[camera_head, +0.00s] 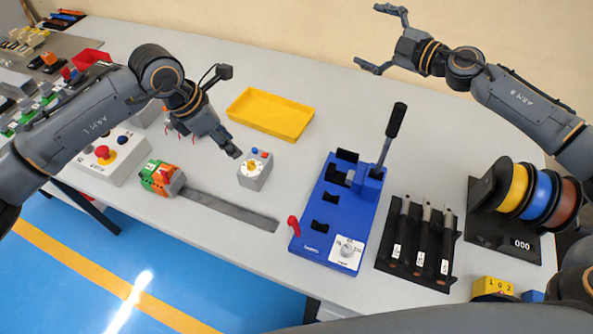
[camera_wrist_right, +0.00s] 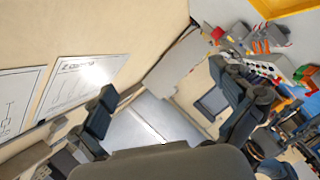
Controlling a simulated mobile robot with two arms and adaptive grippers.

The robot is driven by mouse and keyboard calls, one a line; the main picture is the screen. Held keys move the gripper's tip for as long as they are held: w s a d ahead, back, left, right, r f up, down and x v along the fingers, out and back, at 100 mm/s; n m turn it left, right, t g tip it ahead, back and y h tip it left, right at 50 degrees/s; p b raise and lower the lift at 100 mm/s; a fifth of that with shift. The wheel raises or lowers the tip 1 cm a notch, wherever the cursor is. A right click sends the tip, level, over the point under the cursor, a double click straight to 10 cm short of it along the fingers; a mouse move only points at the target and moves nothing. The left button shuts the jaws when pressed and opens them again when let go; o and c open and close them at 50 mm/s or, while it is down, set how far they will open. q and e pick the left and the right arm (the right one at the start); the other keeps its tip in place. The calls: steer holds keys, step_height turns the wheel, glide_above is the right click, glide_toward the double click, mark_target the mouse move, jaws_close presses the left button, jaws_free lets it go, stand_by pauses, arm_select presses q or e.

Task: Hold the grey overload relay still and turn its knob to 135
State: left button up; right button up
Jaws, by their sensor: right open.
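The grey overload relay (camera_head: 255,171) stands on the table in the middle of the head view. A round pale dial with a yellowish knob (camera_head: 251,169) is on its face, with a blue and a red button beside it. The dial's setting is too small to read. My left gripper (camera_head: 236,153) points down just behind and left of the relay, very close to it; contact and finger opening cannot be told. My right gripper (camera_head: 370,38) is open and empty, raised high at the back, far from the relay. Its spread fingers show in the right wrist view (camera_wrist_right: 168,112).
A yellow tray (camera_head: 271,114) lies behind the relay. A blue bender (camera_head: 318,245) with an upright black lever stands to the right. A grey rail (camera_head: 230,210) with orange and green blocks lies in front. A red-button box (camera_head: 113,157) stands left. Tools and wire spools (camera_head: 541,190) stand far right.

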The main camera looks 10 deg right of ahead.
steer(key=s+a+r+n+g+y, duration=0.3)
steer(key=s+a+r+n, duration=0.4)
steer(key=a, duration=0.4)
steer(key=s+a+r+n+g+y, duration=0.2)
steer(key=s+a+r+n+y, duration=0.3)
steer(key=s+a+r, duration=0.55)
steer(key=n+g+h, duration=0.2)
steer(key=n+h, duration=0.4)
steer(key=n, duration=1)
glide_toward(251, 169)
steer(key=d+f, duration=0.2)
steer(key=d, duration=0.1)
steer(key=shift+w, duration=0.35)
steer(key=shift+a+f+n, duration=0.1)
steer(key=shift+f+n, duration=0.2)
steer(key=shift+f, duration=0.05)
steer(key=shift+w+a+f+t, duration=0.15)
steer(key=shift+w+f+t, duration=0.1)
steer(key=shift+f+t, duration=0.05)
steer(key=x, duration=1.3)
steer(key=shift+a, duration=0.25)
